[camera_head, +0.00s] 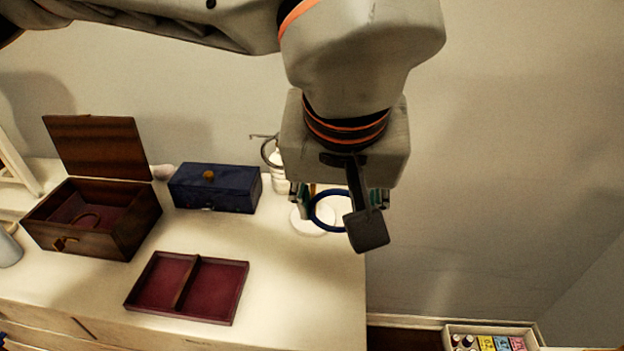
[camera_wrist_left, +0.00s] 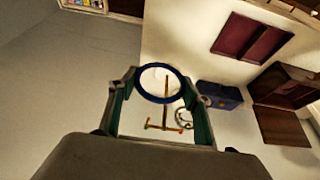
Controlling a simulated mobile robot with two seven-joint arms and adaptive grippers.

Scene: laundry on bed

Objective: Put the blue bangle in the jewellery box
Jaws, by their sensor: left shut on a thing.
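The blue bangle (camera_head: 311,217) is a dark blue ring, also seen in the left wrist view (camera_wrist_left: 140,90). My left gripper (camera_head: 338,199) is shut on it, and the bangle hangs between its fingertips at the right end of the white top. In the left wrist view my gripper (camera_wrist_left: 163,84) frames the ring. The jewellery box (camera_head: 118,224) is dark wood with a red lining and stands at the left with its lid (camera_head: 98,147) raised. A ring-like thing lies inside it. My right gripper is not in view.
A dark blue box (camera_head: 214,190) with a gold knob stands between jewellery box and gripper. A red-lined, two-part tray (camera_head: 218,286) lies in front. A gold stand (camera_wrist_left: 166,107) is below the bangle, close to my gripper. The dresser top (camera_head: 300,290) is clear at the front right.

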